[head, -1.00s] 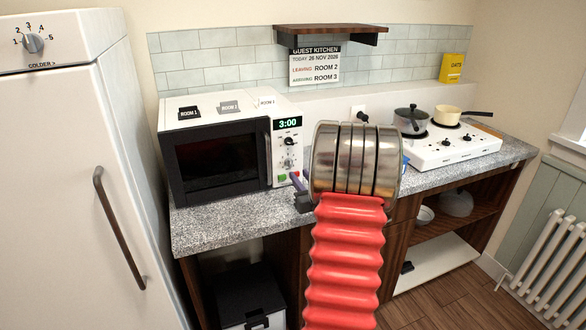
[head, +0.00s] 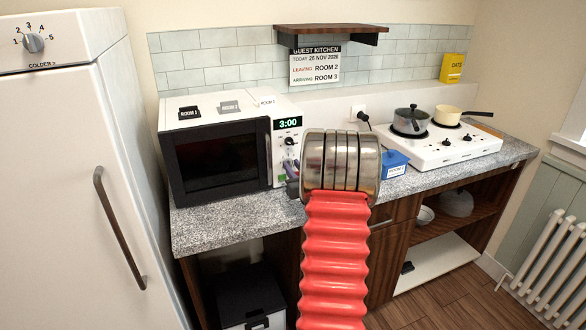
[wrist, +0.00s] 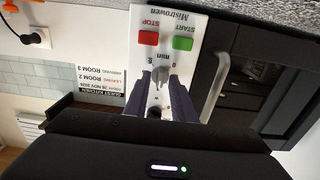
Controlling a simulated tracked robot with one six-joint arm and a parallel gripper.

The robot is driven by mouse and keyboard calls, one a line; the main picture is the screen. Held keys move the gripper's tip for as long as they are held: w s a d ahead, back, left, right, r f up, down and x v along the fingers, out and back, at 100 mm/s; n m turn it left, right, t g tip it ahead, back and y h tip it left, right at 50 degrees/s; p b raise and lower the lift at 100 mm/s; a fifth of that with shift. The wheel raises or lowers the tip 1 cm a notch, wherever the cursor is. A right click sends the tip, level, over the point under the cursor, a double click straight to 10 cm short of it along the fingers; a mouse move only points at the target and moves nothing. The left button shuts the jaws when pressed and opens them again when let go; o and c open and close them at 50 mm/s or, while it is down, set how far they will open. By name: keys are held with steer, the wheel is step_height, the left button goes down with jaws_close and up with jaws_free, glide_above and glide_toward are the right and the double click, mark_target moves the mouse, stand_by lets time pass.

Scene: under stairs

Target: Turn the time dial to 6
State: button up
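The microwave (head: 222,155) stands on the counter with its door shut and its display (head: 289,123) reading 3:00. In the head view, an upper dial (head: 290,141) shows below the display, and my gripper (head: 291,180) is in front of the lower panel, hiding what is behind it. The wrist view is upside down. There, the grey time dial (wrist: 160,75), marked "min", lies between the two purple fingertips of my gripper (wrist: 160,81). The fingers are apart, one on each side; contact is not clear. The dial's pointer setting is too small to read.
The red STOP button (wrist: 148,38) and green START button (wrist: 183,43) sit close to the time dial. The microwave handle (wrist: 215,85) is beside the panel. A blue box (head: 394,164) and a white hob (head: 440,147) with two pans stand to the right.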

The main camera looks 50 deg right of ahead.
steer(key=c, duration=0.4)
steer(key=shift+c, duration=0.2)
